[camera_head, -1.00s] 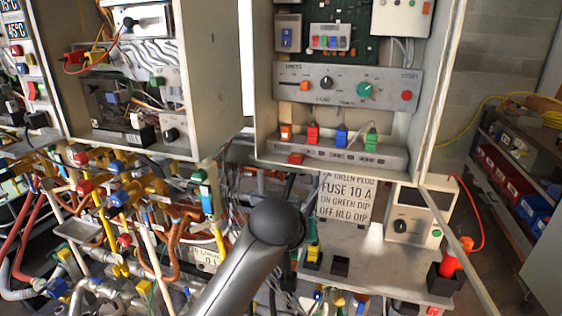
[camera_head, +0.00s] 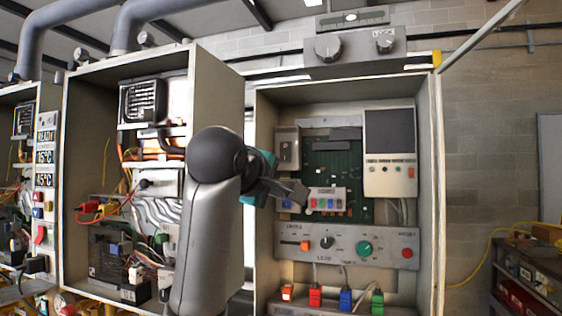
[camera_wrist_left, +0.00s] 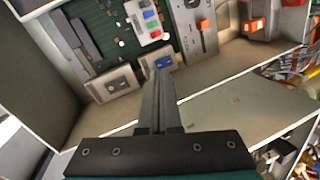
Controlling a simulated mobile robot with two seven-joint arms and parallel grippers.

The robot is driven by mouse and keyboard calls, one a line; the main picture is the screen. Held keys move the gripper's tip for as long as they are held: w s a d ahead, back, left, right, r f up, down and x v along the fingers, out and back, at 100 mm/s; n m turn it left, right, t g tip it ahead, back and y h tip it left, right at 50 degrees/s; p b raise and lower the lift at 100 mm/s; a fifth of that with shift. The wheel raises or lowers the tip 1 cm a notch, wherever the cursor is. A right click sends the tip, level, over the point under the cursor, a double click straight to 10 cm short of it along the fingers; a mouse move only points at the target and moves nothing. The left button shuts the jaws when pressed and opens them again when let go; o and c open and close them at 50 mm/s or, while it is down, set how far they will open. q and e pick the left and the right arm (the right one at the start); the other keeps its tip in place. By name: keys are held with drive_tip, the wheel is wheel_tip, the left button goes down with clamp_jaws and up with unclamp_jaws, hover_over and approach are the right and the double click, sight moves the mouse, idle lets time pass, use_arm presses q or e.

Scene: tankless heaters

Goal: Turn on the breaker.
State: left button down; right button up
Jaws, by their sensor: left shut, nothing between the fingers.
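A small grey module with a blue switch (camera_head: 286,205), which looks like the breaker, is at the left inside the open right-hand cabinet. In the wrist view the blue switch (camera_wrist_left: 163,62) shows just beyond the fingertips. My left gripper (camera_head: 301,196) reaches into the cabinet from the left with its fingers shut and empty. In the wrist view its fingertips (camera_wrist_left: 160,76) overlap the lower edge of the switch module; I cannot tell whether they touch. The gripper partly hides the module in the head view. My right gripper is not in view.
A similar grey module (camera_head: 287,148) sits above. A block with coloured buttons (camera_head: 327,201) is just right of the fingers. Below is a control panel (camera_head: 346,247) with knobs. The cabinet's left wall (camera_head: 262,130) stands close to my left arm.

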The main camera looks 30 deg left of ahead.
sight(285, 159)
use_arm(q)
drive_tip(key=s+a+r+n+t, duration=0.1)
drive_tip(key=s+a+r+n, duration=0.1)
drive_tip(key=r, duration=0.6)
drive_tip(key=shift+s+a+r+n+y, duration=0.15)
drive_tip(key=shift+s+r+n+y, duration=0.15)
drive_tip(key=shift+s+n, duration=0.5)
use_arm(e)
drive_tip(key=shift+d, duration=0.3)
use_arm(q)
drive_tip(key=shift+s, duration=0.1)
drive_tip(key=shift+m, duration=0.3)
drive_tip(key=p+x, duration=0.4)
drive_tip(key=x, duration=1)
drive_tip(key=shift+r, duration=0.2)
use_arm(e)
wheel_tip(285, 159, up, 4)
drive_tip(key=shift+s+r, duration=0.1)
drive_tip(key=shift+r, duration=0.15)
use_arm(q)
drive_tip(key=shift+f, duration=0.1)
